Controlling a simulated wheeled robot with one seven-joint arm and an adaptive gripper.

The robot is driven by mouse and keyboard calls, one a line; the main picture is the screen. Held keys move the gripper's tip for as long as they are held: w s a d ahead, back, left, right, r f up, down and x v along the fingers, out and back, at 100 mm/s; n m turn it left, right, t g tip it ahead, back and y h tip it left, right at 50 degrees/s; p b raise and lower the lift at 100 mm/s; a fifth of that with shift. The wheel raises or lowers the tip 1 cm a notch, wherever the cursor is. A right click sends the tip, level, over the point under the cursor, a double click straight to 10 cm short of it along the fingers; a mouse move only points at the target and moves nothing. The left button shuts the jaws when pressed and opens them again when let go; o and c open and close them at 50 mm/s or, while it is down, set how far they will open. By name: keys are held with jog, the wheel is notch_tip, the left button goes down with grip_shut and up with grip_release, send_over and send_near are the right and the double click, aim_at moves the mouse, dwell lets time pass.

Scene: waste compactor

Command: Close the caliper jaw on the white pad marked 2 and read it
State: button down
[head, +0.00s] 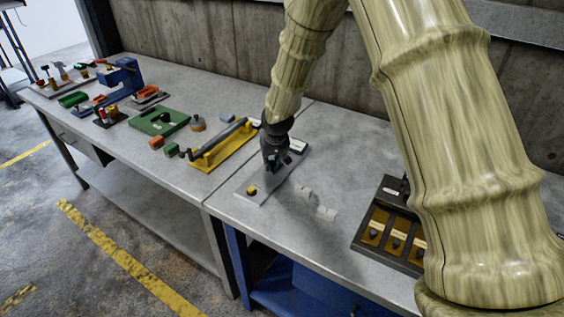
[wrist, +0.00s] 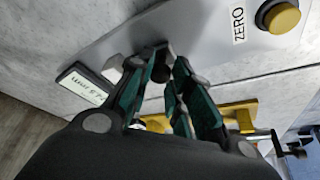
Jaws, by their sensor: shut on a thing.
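The caliper fixture is a grey plate (head: 244,186) with a yellow button (head: 252,190) at its near end and a small display (head: 298,146) at its far end. My gripper (head: 271,163) is down over the plate's middle. In the wrist view, my gripper's green-padded fingers (wrist: 167,66) are shut on a dark knob (wrist: 162,58), mostly hidden between them. The display (wrist: 84,88) bears writing too blurred to read. A white block (wrist: 112,70) sits beside the left finger. White pads (head: 327,212) lie on the table right of the plate; no number is legible.
A yellow fixture (head: 205,156) with a dark bar stands left of the plate. A dark tray (head: 362,244) with labelled compartments stands to the right. A green block (head: 160,121) and other tools occupy the left table. A label reading ZERO (wrist: 238,25) lies beside the yellow button.

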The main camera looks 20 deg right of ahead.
jog(key=shift+w+d+r, duration=0.25)
jog(key=c, duration=1.5)
grip_release()
jog(key=shift+w+d, duration=0.1)
jog(key=shift+d, duration=0.05)
jog(key=shift+o, duration=1)
jog(key=shift+d+f, duration=0.15)
jog(key=shift+a, duration=0.35)
jog(key=v, duration=1.2)
jog(key=shift+d, duration=0.15)
